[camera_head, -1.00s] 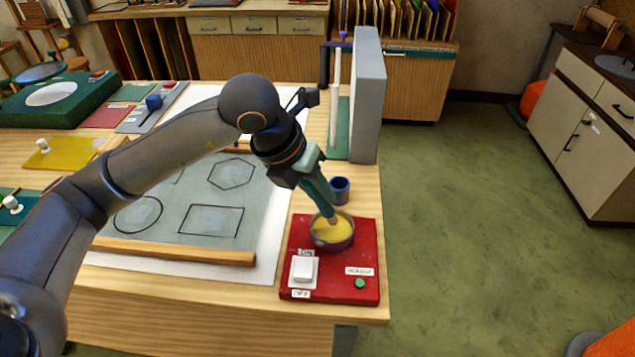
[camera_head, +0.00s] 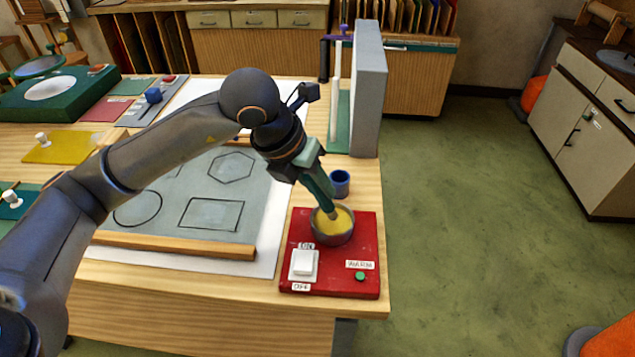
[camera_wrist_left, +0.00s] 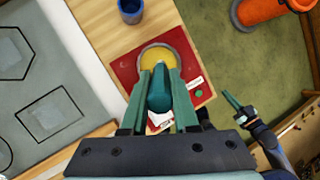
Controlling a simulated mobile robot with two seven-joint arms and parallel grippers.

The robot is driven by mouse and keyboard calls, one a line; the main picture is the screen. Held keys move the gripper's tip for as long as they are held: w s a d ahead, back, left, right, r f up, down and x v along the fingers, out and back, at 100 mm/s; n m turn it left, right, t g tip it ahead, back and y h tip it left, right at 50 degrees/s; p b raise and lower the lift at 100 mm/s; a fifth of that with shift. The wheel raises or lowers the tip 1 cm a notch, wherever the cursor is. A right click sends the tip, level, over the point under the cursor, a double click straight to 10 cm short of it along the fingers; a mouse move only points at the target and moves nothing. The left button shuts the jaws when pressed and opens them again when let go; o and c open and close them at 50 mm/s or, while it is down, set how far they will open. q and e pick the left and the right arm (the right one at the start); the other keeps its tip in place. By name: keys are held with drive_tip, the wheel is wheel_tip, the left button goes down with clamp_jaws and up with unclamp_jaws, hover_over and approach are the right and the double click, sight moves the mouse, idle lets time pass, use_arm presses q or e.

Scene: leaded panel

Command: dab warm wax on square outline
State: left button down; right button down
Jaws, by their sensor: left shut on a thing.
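My left gripper (camera_head: 315,180) is shut on a dark teal tool (camera_wrist_left: 160,92) and points down over the wax pot (camera_head: 332,238). The tool's brownish tip reaches into the pot at the yellow wax (camera_head: 343,222); how deep is unclear. The pot stands on a red warmer (camera_head: 303,238) with a white switch and a green light. The square outline (camera_head: 181,227) is drawn in dark line on a grey panel (camera_head: 262,190) to the left, beside circle and hexagon outlines. My right gripper (camera_wrist_left: 236,102) shows small in the left wrist view, its jaws unclear.
A blue cup (camera_head: 340,184) stands just behind the warmer. A tall grey slab (camera_head: 369,90) rises at the table's back right. A wooden strip (camera_head: 175,245) lies along the panel's front edge. The table's right edge is close to the warmer.

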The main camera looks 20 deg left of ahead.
use_arm(q)
drive_tip(key=shift+f+b, duration=0.65)
drive_tip(key=shift+b, duration=0.1)
idle(1.8)
drive_tip(key=shift+r, duration=0.1)
drive_tip(key=shift+r+p, duration=2.2)
drive_tip(key=shift+r, duration=1.35)
